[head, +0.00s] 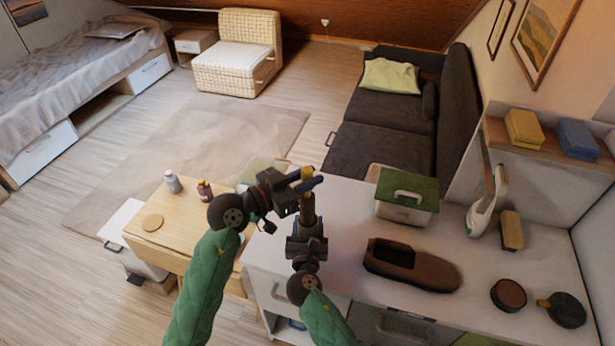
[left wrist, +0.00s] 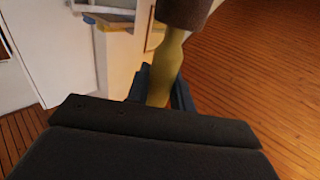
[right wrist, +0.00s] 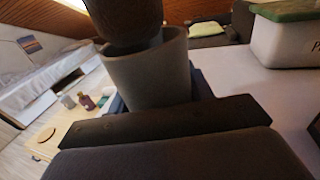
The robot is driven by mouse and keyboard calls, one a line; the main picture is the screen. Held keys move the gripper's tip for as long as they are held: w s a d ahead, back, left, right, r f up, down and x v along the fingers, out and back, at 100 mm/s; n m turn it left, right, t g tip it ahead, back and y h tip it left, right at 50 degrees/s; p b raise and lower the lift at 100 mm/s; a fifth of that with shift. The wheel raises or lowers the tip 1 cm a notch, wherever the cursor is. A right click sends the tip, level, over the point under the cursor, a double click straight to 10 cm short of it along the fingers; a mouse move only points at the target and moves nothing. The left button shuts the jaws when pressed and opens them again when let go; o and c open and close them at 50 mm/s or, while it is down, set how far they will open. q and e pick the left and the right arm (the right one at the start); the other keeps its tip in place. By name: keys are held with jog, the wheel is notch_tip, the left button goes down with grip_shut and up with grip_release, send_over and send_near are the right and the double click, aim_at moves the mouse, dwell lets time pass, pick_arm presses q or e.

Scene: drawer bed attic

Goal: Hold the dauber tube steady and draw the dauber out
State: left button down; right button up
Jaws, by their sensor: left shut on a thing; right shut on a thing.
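My left gripper (head: 306,184) is shut on the yellow handle of the dauber (head: 307,173); the handle also fills its jaws in the left wrist view (left wrist: 167,68). The dauber's brown head (head: 308,204) points down below that gripper. My right gripper (head: 306,236) is shut on the grey dauber tube (right wrist: 148,75), which stands mouth up in the right wrist view. The brown head (right wrist: 125,22) is over the tube's mouth, its rounded end overlapping the opening. I cannot tell whether the tip is still inside the rim. The tube is mostly hidden in the head view.
The white counter below holds a green-lidded box (head: 405,195), a brown shoe (head: 410,265), a round tin (head: 508,294), a dark round item (head: 563,309) and a brush (head: 511,230). A wooden table (head: 180,225) with two bottles stands left. Open air surrounds both grippers.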

pick_arm(q)
jog(key=shift+r, duration=0.35)
pick_arm(e)
jog(key=shift+r, duration=0.4)
jog(key=o, duration=1.1)
jog(key=shift+s, duration=0.1)
